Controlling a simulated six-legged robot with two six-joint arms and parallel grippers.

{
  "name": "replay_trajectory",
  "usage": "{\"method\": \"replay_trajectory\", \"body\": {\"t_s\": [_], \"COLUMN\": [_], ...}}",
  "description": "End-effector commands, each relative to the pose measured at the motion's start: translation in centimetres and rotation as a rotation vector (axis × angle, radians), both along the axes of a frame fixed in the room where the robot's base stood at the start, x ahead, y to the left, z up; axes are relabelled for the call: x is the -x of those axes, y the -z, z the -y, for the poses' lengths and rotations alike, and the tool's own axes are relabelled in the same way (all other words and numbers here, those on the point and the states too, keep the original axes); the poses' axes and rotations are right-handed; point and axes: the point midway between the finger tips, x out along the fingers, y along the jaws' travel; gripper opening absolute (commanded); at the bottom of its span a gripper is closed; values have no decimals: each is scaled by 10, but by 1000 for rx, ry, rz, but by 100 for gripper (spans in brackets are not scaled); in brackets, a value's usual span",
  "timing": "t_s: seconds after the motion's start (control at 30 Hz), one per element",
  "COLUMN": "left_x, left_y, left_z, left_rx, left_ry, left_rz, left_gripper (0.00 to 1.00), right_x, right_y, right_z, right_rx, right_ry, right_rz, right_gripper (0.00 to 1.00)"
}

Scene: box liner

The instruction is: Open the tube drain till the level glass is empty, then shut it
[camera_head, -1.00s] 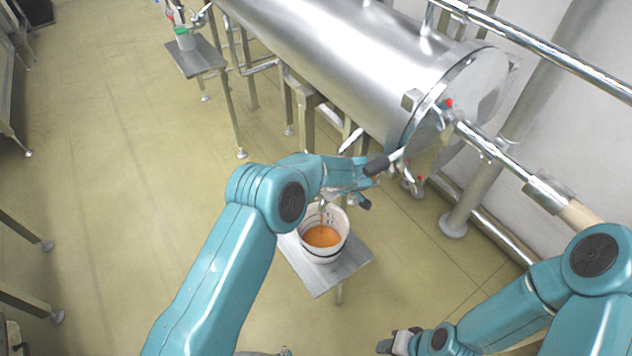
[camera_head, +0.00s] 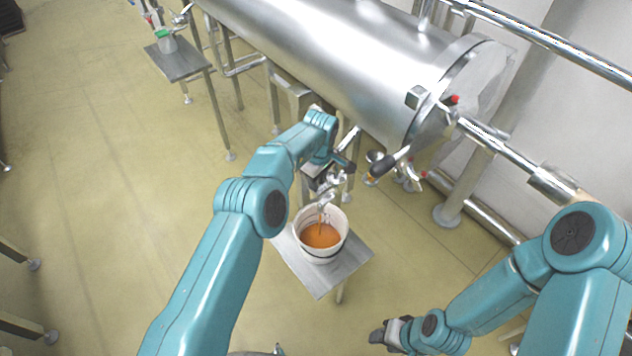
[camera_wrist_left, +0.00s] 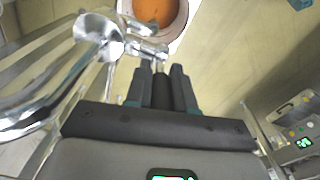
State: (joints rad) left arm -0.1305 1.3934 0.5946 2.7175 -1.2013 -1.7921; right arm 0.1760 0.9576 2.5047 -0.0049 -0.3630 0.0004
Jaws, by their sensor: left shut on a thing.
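My left gripper (camera_head: 338,168) is at the drain piping under the tank's near end. In the left wrist view its two dark fingers (camera_wrist_left: 162,88) are shut on a black handle (camera_wrist_left: 163,92) beside the chrome drain valve (camera_wrist_left: 146,50). The chrome outlet (camera_head: 326,188) is above a white bucket (camera_head: 303,222) holding orange liquid (camera_head: 320,236). A thin streak shows between outlet and liquid. The level glass cannot be made out clearly; red-marked fittings (camera_head: 453,99) show at the tank end. My right gripper (camera_head: 385,337) is low at bottom right, its jaws unclear.
The bucket stands on a small metal stand (camera_head: 352,262). The steel tank (camera_head: 350,60) and a black-handled lever (camera_head: 384,166) are close to the left gripper. Another stand (camera_head: 180,62) with a green-topped container is farther back.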

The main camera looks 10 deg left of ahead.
Motion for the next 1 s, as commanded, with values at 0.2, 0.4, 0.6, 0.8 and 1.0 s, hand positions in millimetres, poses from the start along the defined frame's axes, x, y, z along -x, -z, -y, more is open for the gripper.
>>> {"method": "replay_trajectory", "body": {"t_s": [0.2,0.4,0.6,0.8,1.0], "left_x": [0,1,1,1,0], "left_y": [0,0,0,0,0], "left_z": [-2,-2,-2,-3,-3], "left_rx": [15,16,15,16,16], "left_ry": [-1,-1,-1,-1,-1], "left_rz": [-12,-12,-12,-12,-13], "left_gripper": [0,0,46,48,48], "right_x": [0,0,0,0,0], "right_y": [3,3,3,3,3], "right_z": [0,0,0,0,0], "right_rx": [0,0,0,0,0], "right_ry": [0,0,0,0,0], "right_rz": [0,0,0,0,0], "right_gripper": [43,43,43,43,43]}}
